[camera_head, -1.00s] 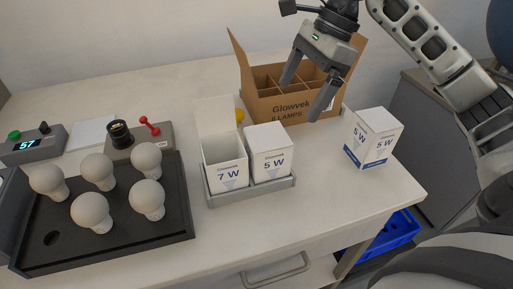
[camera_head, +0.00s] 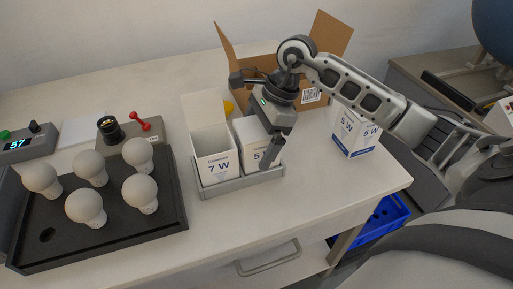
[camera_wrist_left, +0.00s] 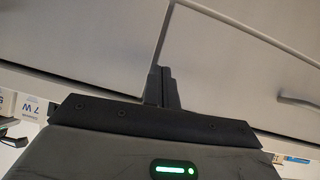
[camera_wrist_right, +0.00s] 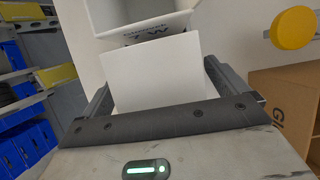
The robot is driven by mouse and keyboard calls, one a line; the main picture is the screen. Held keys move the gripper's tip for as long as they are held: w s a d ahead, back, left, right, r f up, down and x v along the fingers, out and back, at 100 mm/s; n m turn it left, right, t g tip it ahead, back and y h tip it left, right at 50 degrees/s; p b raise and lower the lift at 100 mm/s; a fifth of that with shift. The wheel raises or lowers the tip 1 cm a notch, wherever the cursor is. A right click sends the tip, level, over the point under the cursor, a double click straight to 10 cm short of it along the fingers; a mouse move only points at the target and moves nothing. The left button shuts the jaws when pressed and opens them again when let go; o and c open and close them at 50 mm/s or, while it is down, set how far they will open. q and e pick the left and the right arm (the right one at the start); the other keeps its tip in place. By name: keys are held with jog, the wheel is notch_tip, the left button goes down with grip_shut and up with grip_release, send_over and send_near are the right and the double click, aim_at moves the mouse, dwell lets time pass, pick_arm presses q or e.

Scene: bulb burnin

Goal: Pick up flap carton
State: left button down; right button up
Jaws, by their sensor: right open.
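A white 7 W carton (camera_head: 213,150) with its flap standing up sits in the left part of a grey holder (camera_head: 240,184) in the head view. A white 5 W carton (camera_head: 245,141) stands beside it in the same holder, partly hidden by my right gripper (camera_head: 267,150). My right gripper is open and points down over the 5 W carton. In the right wrist view the 5 W carton's white top (camera_wrist_right: 155,75) lies between the fingers, with the open 7 W carton (camera_wrist_right: 125,15) beyond. My left gripper (camera_wrist_left: 161,85) looks shut and empty in its wrist view, facing the table's drawer front.
A brown divided box (camera_head: 318,95) stands behind my right arm. Another white 5 W carton (camera_head: 352,132) stands at the table's right. A black tray (camera_head: 120,225) with several bulbs and a socket device (camera_head: 130,140) are at left. The front right tabletop is clear.

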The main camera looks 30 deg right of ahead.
jog(key=shift+f, duration=0.2)
jog(key=c, duration=1.1)
jog(key=shift+o, duration=0.2)
jog(key=shift+r, duration=0.1)
